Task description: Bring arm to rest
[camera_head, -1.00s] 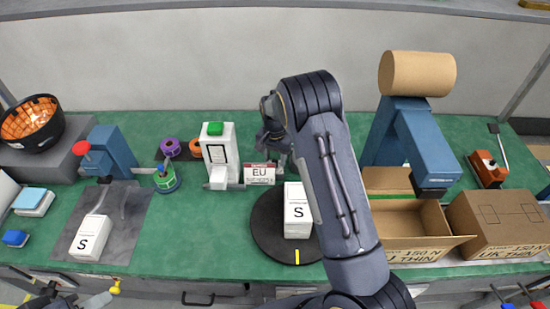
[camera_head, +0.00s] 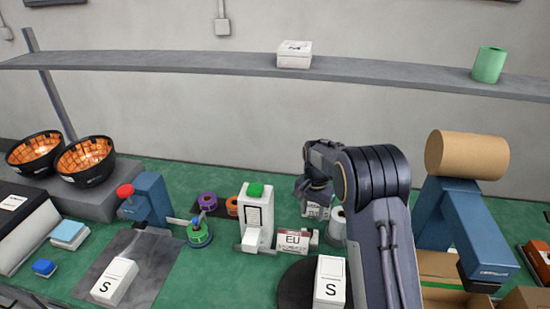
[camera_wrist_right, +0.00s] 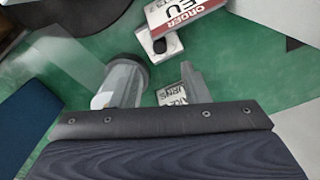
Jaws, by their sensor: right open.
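My right arm (camera_head: 380,220) reaches up from the lower right in the head view. Its right gripper (camera_head: 314,188) hangs bent at the wrist above the green bench, behind the EU order sign (camera_head: 294,243). In the right wrist view my right gripper (camera_wrist_right: 160,82) has its fingers apart with nothing held between them. The order sign (camera_wrist_right: 190,14) lies beyond the fingertips there, and part of a small printed label shows by the right finger. My left gripper is not in view.
A white dispenser with a green top (camera_head: 256,218) stands left of the sign. White S boxes (camera_head: 328,284) (camera_head: 115,282) sit on a dark turntable and a grey mat. A blue press with a brown roll (camera_head: 466,155) stands right of my arm. A shelf (camera_head: 180,65) runs above.

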